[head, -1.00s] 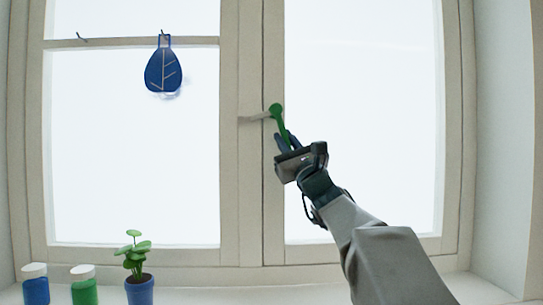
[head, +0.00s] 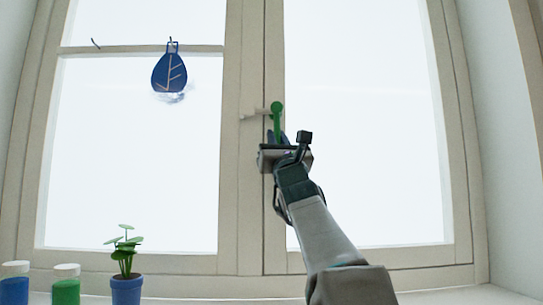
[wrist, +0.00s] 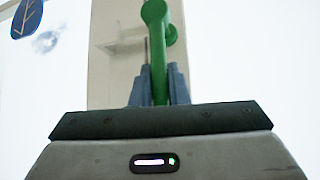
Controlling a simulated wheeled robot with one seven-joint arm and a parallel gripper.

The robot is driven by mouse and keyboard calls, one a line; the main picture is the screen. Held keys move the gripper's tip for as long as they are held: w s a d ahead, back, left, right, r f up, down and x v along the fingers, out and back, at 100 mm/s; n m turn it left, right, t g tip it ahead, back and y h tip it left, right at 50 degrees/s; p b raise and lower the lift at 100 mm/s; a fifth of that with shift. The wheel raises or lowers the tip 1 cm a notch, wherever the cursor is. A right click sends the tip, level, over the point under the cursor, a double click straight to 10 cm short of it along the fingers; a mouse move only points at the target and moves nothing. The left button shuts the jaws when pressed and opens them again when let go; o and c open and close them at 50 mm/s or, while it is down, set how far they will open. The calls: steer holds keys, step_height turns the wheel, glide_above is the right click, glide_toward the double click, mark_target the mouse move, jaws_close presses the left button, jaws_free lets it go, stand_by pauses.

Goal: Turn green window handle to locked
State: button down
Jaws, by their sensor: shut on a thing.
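The green window handle (head: 277,116) is on the middle frame of the window, its round pivot at the top and its lever pointing almost straight down. My gripper (head: 278,138) is at the lower part of the lever, shut on it. In the wrist view the green handle (wrist: 158,50) rises between the two blue-grey fingers (wrist: 158,86). The fingers and gripper body hide the lever's lower end.
A blue leaf ornament (head: 169,73) hangs from a hook on the left pane. A potted plant (head: 126,290), a green-labelled jar (head: 66,290) and a blue-labelled jar (head: 14,290) stand at the lower left. The right pane (head: 365,130) is clear.

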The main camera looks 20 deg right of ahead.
steer(key=shift+a+m+b, duration=0.1)
steer(key=shift+m+b, duration=0.3)
steer(key=shift+b, duration=0.15)
steer(key=c, duration=1.4)
jaws_free()
steer(key=shift+w, duration=0.1)
steer(key=b+v, duration=0.7)
steer(key=v, duration=0.6)
steer(key=shift+s+a+f, duration=0.15)
steer(key=shift+s+f, duration=0.15)
